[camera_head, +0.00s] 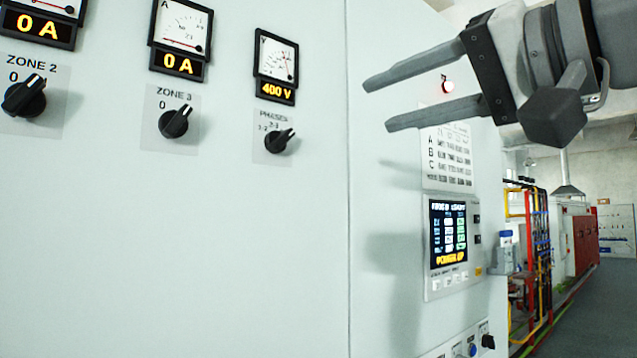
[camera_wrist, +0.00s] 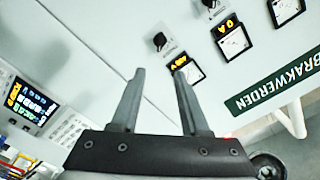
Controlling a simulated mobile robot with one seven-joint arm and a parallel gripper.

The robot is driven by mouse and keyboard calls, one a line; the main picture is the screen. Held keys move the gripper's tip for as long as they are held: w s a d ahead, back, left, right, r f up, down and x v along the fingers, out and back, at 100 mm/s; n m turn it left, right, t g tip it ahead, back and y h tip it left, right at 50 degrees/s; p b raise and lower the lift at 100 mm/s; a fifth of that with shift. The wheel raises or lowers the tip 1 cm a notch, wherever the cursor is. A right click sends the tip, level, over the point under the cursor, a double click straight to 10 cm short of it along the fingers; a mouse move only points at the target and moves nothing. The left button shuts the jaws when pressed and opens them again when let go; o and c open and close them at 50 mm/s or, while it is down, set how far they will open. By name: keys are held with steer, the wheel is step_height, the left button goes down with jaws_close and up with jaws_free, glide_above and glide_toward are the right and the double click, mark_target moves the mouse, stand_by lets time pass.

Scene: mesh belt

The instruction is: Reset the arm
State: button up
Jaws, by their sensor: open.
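My gripper (camera_head: 377,106) is at the upper right in the head view, its two grey fingers parted and pointing left. Nothing is between the fingers. It is held in front of the pale control cabinet (camera_head: 240,220), apart from the panel as far as I can tell. In the wrist view, my gripper (camera_wrist: 158,75) shows two upright fingers with a gap between them and the cabinet face behind.
The cabinet has black rotary knobs, such as the zone 3 knob (camera_head: 176,122), and meters, such as the 400 V meter (camera_head: 276,66). A lit display (camera_head: 449,234) is below my gripper. Coloured pipes (camera_head: 535,250) and an open floor (camera_head: 590,305) are at the right.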

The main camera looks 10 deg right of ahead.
steer(key=w+a+f+g+h, duration=0.1)
steer(key=w+f+g+h, duration=0.25)
steer(key=f, duration=1.15)
steer(key=s+d+f+n+g+h, duration=0.1)
steer(key=s+f+g+h, duration=0.2)
steer(key=f, duration=1.4)
steer(key=s+d+f+n+g+h, duration=0.1)
steer(key=s+d+f+g+h, duration=0.1)
steer(key=f, duration=1.5)
steer(key=shift+s+f+g+h, duration=0.4)
steer(key=shift+s+h, duration=0.35)
steer(key=shift+s, duration=0.35)
steer(key=shift+r, duration=0.1)
steer(key=shift+c, duration=0.2)
